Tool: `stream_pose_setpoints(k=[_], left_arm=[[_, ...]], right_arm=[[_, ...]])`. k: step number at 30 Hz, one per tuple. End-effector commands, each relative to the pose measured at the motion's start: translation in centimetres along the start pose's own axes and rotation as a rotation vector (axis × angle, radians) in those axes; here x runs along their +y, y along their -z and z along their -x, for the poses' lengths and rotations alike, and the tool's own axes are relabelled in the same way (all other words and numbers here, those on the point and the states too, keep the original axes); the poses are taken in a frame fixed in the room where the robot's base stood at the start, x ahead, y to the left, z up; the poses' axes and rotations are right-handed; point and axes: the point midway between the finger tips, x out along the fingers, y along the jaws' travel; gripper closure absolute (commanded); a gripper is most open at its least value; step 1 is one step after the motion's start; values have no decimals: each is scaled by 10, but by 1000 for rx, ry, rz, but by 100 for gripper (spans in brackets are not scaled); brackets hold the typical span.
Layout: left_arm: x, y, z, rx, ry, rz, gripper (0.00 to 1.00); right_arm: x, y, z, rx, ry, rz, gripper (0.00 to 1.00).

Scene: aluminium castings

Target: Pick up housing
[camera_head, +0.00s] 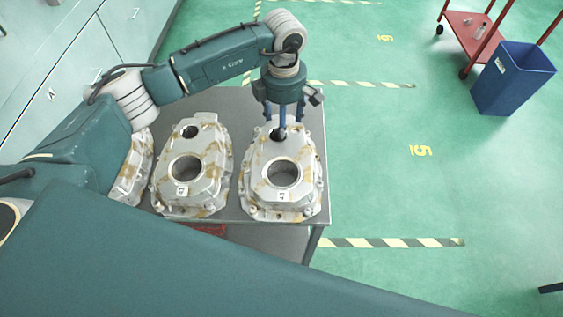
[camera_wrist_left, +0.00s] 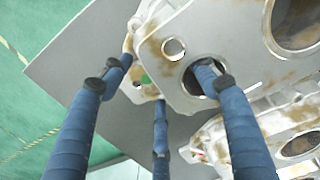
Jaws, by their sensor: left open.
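Several cast aluminium housings with brownish stains stand in a row on a grey table (camera_head: 237,211). The right-hand housing (camera_head: 257,180) has a large round opening, a smaller hole at its far end and a small label. My left gripper (camera_head: 281,128), with blue fingers, points down over the far end of this housing. My right gripper is not in view.
The middle housing (camera_head: 212,165) stands just left, with a gap between. Another housing (camera_head: 136,172) is partly hidden by my left arm. A blue bin (camera_head: 513,80) and a red cart (camera_head: 470,32) stand on the green floor. Cabinets (camera_head: 60,70) line the left.

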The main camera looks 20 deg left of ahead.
Motion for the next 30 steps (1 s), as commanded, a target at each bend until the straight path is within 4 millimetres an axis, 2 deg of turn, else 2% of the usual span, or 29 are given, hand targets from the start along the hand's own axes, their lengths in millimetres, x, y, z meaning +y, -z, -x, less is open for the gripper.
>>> stream_pose_setpoints(k=[3, 10, 18, 19, 30], left_arm=[[0, 0, -7, 0, 0, 0, 41], [0, 0, -8, -1, -1, 0, 43], [0, 0, -8, -1, -1, 0, 96], [0, 0, -8, -1, -1, 0, 100], [1, -1, -4, -5, -4, -1, 100]], right_arm=[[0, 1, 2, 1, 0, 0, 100], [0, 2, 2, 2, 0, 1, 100], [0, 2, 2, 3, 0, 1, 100], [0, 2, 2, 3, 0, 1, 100], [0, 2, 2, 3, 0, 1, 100]])
